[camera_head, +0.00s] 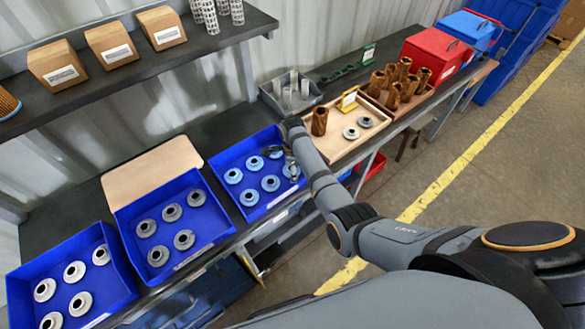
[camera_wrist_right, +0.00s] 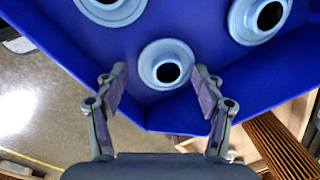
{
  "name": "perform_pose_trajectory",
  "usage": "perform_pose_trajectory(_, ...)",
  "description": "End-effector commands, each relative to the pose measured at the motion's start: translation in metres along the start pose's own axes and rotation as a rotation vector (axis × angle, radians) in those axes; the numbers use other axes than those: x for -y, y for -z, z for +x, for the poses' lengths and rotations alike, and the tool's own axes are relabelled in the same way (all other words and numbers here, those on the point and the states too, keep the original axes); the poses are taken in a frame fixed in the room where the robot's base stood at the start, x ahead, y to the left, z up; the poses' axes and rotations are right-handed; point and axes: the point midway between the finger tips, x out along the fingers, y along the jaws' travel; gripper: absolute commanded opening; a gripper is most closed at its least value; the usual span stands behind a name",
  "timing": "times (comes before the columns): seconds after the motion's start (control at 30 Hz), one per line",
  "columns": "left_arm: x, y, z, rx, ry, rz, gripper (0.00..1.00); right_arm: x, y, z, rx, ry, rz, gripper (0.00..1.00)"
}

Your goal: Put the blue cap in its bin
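The blue bin (camera_head: 243,205) in the middle of the bench holds several light-blue caps, such as one at its left (camera_head: 233,175). In the right wrist view, one blue cap (camera_wrist_right: 153,57) sits by the corner of the blue bin (camera_wrist_right: 165,118), with two more caps farther in. My right gripper (camera_wrist_right: 161,85) is open, its fingers on either side of that cap with a gap to each. In the head view my right gripper (camera_head: 290,150) is over the bin's right side, and the arm partly hides it. My left gripper is not in view.
Two blue bins with grey caps (camera_head: 171,212) (camera_head: 74,271) stand to the left. A wooden tray (camera_head: 335,146) with a brown cartridge (camera_head: 320,121) and two grey caps stands close on the right. A grey bin (camera_head: 282,108) with metal cylinders is behind. A shelf (camera_head: 110,75) overhangs the back left.

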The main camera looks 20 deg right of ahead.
Motion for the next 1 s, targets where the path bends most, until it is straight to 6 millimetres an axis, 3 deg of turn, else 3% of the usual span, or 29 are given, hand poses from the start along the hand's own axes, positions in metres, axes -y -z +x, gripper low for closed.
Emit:
perform_pose_trajectory(0.27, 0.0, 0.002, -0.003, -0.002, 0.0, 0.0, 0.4, 0.001, 0.0, -0.007, 0.001, 0.001, 0.0, 0.69)
perform_pose_trajectory(0.7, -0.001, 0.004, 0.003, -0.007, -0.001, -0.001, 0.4, 0.002, -0.001, -0.102, 0.002, 0.004, 0.0, 0.69)
perform_pose_trajectory(1.0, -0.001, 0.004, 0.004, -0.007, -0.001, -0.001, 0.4, 0.001, 0.0, -0.124, 0.0, 0.0, 0.0, 0.69)
